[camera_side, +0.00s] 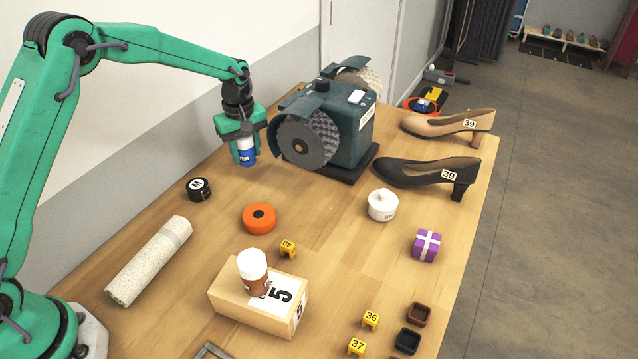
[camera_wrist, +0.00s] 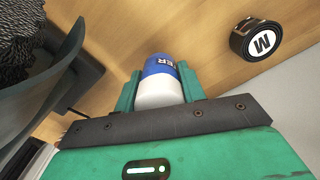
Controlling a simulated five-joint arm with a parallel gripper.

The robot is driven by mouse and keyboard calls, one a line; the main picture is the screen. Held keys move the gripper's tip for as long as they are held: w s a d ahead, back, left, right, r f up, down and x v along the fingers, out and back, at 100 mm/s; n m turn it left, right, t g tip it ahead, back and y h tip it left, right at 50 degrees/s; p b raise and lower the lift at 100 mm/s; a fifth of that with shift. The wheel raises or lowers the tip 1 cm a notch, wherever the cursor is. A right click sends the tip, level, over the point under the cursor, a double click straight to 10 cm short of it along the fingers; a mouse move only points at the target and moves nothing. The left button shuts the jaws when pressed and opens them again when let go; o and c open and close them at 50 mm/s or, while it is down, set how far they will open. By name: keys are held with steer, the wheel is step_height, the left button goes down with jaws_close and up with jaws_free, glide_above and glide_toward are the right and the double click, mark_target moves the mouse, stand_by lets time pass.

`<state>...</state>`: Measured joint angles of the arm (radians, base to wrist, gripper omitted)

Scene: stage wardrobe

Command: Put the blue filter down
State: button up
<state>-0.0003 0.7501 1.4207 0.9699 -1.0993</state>
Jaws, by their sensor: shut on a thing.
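My gripper (camera_side: 244,148) is shut on the blue filter (camera_side: 247,157), a small cylinder with a white top and a blue body with white lettering. In the wrist view the blue filter (camera_wrist: 160,84) sits between the green fingers of my gripper (camera_wrist: 160,85), its white end towards the camera. In the side view it looks upright, left of the grinder. I cannot tell whether its bottom touches the table. Its lettering is partly hidden.
The grinder (camera_side: 350,125) stands close on the right. An orange disc (camera_side: 259,218), a white pot (camera_side: 383,205) and two shoes (camera_side: 425,172) are farther off. Bare table lies between.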

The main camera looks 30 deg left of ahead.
mark_target(247, 160)
steer(key=shift+f, duration=1.8)
steer(key=o, duration=1)
steer(key=shift+f, duration=0.1)
step_height(247, 160, up, 12)
steer(key=shift+r, duration=0.2)
